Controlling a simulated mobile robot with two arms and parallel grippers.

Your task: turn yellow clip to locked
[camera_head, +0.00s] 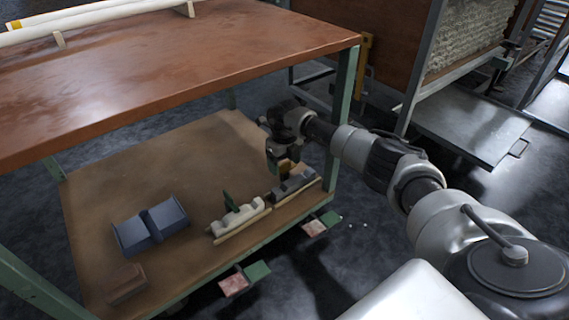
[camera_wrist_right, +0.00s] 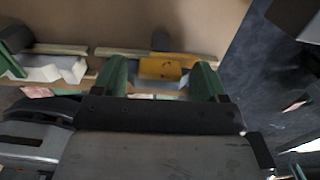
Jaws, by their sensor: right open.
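The yellow clip (camera_wrist_right: 165,69) shows in the right wrist view, low on the board and between my gripper's fingertips. Only a small part of the yellow clip (camera_head: 286,165) shows in the head view, largely hidden by my right gripper (camera_head: 279,158). The right gripper's green fingers (camera_wrist_right: 161,75) are open, one on each side of the clip. I cannot tell whether they touch it. The clip sits by a grey holder (camera_head: 295,183) near the front right corner of the lower shelf. My left gripper is not in view.
A white holder with a green clip (camera_head: 238,212) stands just left on the lower shelf (camera_head: 150,180). A blue-grey box (camera_head: 150,225) and a brown block (camera_head: 126,284) lie further left. A table leg (camera_head: 343,110) is close right of the gripper; the upper tabletop (camera_head: 190,60) overhangs.

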